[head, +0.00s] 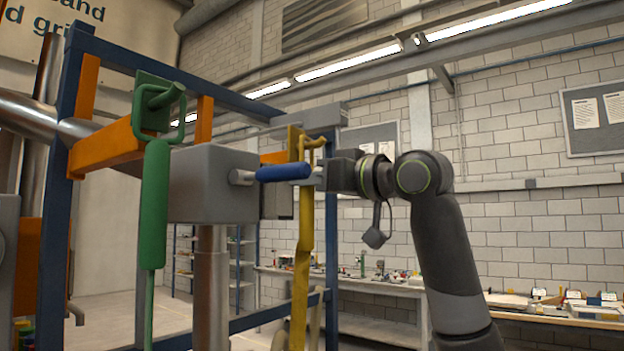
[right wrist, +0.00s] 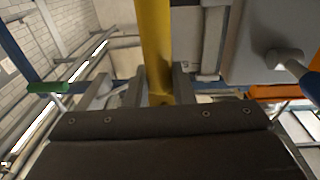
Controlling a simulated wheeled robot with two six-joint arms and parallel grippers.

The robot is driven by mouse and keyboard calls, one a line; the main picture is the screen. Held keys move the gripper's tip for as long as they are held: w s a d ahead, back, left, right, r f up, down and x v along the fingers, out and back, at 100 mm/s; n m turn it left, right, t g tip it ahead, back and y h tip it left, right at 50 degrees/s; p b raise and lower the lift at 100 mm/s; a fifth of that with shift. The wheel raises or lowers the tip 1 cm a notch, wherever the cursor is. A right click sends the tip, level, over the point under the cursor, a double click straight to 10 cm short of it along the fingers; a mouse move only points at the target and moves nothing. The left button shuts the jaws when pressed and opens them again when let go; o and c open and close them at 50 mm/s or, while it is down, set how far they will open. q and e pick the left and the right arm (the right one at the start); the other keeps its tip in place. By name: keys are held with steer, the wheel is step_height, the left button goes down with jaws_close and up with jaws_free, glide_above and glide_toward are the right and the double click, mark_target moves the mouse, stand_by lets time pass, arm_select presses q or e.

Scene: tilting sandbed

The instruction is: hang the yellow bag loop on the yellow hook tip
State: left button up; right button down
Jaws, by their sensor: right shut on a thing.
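The yellow bag (head: 301,265) hangs as a long narrow strip at the middle of the head view. My right gripper (head: 312,176) comes in from the right and is shut at the bag's upper part. In the right wrist view a yellow strip (right wrist: 154,45) runs up from between the fingers of my right gripper (right wrist: 158,90). The yellow hook (head: 317,143) is a bent rod on a yellow plate (head: 293,142), just above the gripper. The loop cannot be told apart from the hook here, so whether they touch is unclear. My left gripper is out of view.
A blue handle (head: 283,172) on a grey box (head: 212,185) sits close left of my right gripper. A green bag (head: 154,205) hangs by a green plate (head: 150,102) farther left. Blue frame posts (head: 332,235) stand around. The space right of my arm is open.

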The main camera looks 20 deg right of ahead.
stand_by(0.3)
steer(key=c, duration=1.2)
jaws_free()
steer(key=shift+o, duration=0.2)
